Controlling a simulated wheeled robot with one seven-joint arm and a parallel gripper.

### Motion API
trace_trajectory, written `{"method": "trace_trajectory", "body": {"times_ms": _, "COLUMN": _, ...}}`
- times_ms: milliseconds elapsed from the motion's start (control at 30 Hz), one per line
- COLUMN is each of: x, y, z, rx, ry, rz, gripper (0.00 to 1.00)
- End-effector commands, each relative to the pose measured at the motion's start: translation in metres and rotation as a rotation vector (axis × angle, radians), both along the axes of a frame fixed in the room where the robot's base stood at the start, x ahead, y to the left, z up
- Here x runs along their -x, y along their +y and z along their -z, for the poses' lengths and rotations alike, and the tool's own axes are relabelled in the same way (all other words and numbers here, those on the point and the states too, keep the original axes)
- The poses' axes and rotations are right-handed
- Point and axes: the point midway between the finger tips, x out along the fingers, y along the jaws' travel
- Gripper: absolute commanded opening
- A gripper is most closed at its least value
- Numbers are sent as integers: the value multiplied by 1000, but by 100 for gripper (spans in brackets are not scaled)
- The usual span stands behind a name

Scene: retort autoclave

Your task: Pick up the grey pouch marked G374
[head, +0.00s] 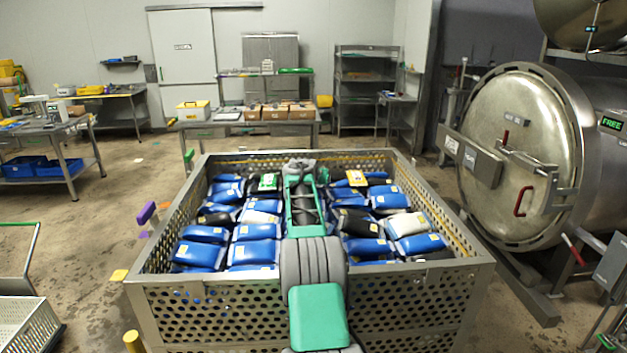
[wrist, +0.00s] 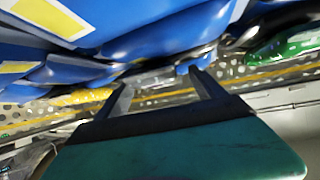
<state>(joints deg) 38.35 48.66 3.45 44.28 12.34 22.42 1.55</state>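No label in view is legible, so I cannot tell which pouch is G374. In the head view two pale grey pouches show among the others, one right of my arm (head: 405,224) and one left of it (head: 262,217). My gripper (wrist: 163,84) shows in the wrist view with its two fingers apart and nothing visible held between them. Blue pouches (wrist: 165,38) lie close beyond the fingertips, and the perforated basket wall (wrist: 150,88) shows behind the fingers. In the head view my arm hides the gripper's fingers and the middle of the load.
The perforated metal basket (head: 215,297) holds many blue, black and grey pouches within its raised walls. A green-labelled pouch (wrist: 285,45) shows at the wrist view's right. The round autoclave door (head: 510,160) stands right of the basket. A table with boxes (head: 245,128) stands behind.

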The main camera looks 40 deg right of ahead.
Motion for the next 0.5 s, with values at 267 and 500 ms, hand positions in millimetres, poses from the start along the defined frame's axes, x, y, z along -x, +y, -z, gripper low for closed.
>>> {"method": "trace_trajectory", "body": {"times_ms": 267, "x": 0, "y": 0, "z": 0, "rx": 0, "ry": 0, "rz": 0, "gripper": 55}}
{"method": "trace_trajectory", "body": {"times_ms": 500, "x": 0, "y": 0, "z": 0, "rx": 0, "ry": 0, "rz": 0, "gripper": 36}}
